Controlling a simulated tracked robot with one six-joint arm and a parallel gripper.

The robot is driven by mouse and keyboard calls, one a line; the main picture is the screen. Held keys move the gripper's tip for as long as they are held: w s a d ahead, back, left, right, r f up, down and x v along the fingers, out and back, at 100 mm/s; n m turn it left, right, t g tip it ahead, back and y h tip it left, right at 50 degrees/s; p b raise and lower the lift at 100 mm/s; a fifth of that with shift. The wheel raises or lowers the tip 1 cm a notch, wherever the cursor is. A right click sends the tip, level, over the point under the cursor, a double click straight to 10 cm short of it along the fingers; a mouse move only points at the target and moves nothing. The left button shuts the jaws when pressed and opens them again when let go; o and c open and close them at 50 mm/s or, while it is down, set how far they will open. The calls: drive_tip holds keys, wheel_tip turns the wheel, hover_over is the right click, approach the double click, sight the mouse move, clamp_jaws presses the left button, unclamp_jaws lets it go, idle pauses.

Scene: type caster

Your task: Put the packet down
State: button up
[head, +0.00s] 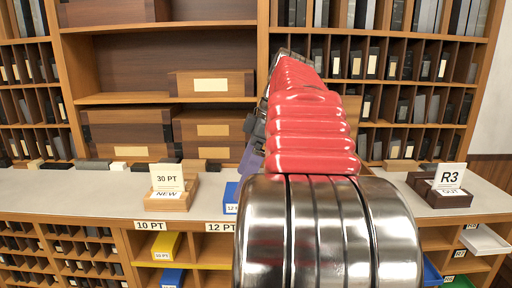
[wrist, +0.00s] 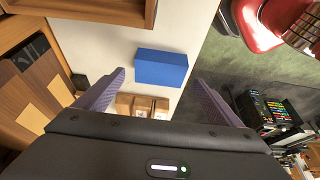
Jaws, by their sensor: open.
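The blue packet (wrist: 162,68) lies on the pale counter top near its edge in the wrist view. It also shows in the head view (head: 231,192), above the 12 PT label and partly hidden by my arm. My gripper (wrist: 159,77) is open, its two purple fingers spread left and right of the packet in the picture. I see no finger touching the packet. In the head view my gripper (head: 251,160) is mostly hidden behind my red arm.
The 30 PT card holder (head: 172,192) stands left of the packet on the counter (head: 95,190). The R3 holder (head: 436,190) stands at the right. Below are cubbies with a yellow packet (head: 166,245) and another blue packet (head: 172,277). Shelves rise behind.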

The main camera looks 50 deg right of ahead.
drive_tip(key=v, duration=0.8)
drive_tip(key=shift+r, duration=0.3)
drive_tip(key=shift+s+d, duration=0.1)
idle(0.4)
drive_tip(key=w+a+f+m+h, duration=0.1)
drive_tip(key=w+a+f+m, duration=0.1)
drive_tip(key=a+f, duration=0.5)
drive_tip(key=w+a+f+m+h, duration=0.1)
drive_tip(key=w+a+f+m, duration=0.15)
drive_tip(key=a, duration=0.85)
drive_tip(key=s+a+f+m+t, duration=0.1)
drive_tip(key=s+a+f, duration=0.2)
drive_tip(key=a+f, duration=0.4)
drive_tip(key=s+a+f+m+t, duration=0.1)
drive_tip(key=s+a+f+m, duration=0.1)
drive_tip(key=s+a+f, duration=0.2)
drive_tip(key=a+f, duration=0.3)
drive_tip(key=f, duration=0.3)
drive_tip(key=shift+a+h, duration=0.4)
drive_tip(key=shift+f, duration=0.15)
drive_tip(key=shift+c, duration=0.4)
